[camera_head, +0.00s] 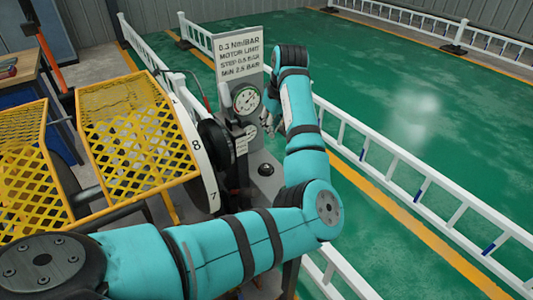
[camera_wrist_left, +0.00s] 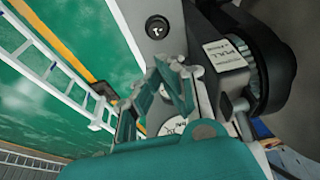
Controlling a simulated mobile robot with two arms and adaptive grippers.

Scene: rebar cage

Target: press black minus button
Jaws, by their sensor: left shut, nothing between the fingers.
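A black round button (camera_head: 265,169) sits on the top of a grey control box below the gauge panel in the head view. It also shows near the top of the left wrist view (camera_wrist_left: 157,27), with a small pale mark that I cannot read surely as a minus. My left gripper (camera_head: 268,120) is beside the gauge panel, above and apart from the button, partly hidden by its own wrist. In the left wrist view its fingers (camera_wrist_left: 166,66) are shut and empty, below the button in the picture. My right gripper is not in view.
A gauge (camera_head: 246,99) is on an upright panel with a printed sign (camera_head: 238,55). A black knob (camera_wrist_left: 245,55) and a numbered white dial (camera_head: 203,170) stand left of the box in the head view. Yellow mesh guards (camera_head: 125,130) and white railings (camera_head: 400,160) flank it.

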